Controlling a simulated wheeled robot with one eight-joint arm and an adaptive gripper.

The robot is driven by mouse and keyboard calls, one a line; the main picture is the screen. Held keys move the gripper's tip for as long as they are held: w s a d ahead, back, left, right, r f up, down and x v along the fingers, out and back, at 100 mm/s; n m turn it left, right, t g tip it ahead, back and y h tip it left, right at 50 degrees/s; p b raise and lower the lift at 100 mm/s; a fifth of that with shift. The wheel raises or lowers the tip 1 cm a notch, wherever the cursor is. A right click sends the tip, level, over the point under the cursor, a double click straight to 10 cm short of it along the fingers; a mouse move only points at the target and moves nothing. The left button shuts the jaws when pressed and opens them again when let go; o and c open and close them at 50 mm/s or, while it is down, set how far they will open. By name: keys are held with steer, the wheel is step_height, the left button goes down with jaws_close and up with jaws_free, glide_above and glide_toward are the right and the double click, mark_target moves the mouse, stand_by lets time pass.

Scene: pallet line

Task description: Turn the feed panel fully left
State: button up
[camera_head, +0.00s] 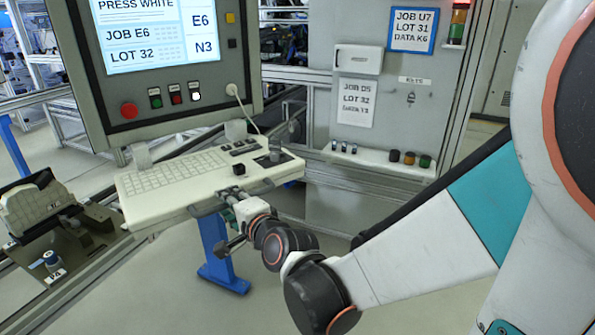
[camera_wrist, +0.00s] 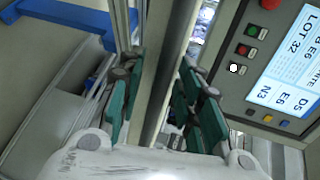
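The feed panel (camera_head: 160,70) is most likely the grey console with the lit screen and a row of buttons, at the upper left. A keyboard shelf (camera_head: 205,180) with a dark handle along its front edge juts out below it. My gripper (camera_head: 230,215) is at the front of this shelf, close to the handle; contact cannot be told. In the wrist view, my gripper (camera_wrist: 163,105) has its green-padded fingers apart, with a long grey bar (camera_wrist: 168,65) showing between them. The panel (camera_wrist: 240,62) is right of the fingers, tilted in view. My arm hides part of the right side.
A grey cabinet (camera_head: 315,130) with paper labels and a small ledge stands behind and right of the shelf. A rail with a black-and-grey fixture (camera_head: 50,215) runs at the lower left. A blue post (camera_head: 217,250) stands under the shelf. The floor in front looks clear.

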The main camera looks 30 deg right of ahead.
steer(key=shift+s, duration=0.2)
steer(key=a+v, duration=0.1)
steer(key=v, duration=1)
steer(key=shift+s+d, duration=0.35)
steer(key=shift+d, duration=0.1)
steer(key=shift+r, duration=0.1)
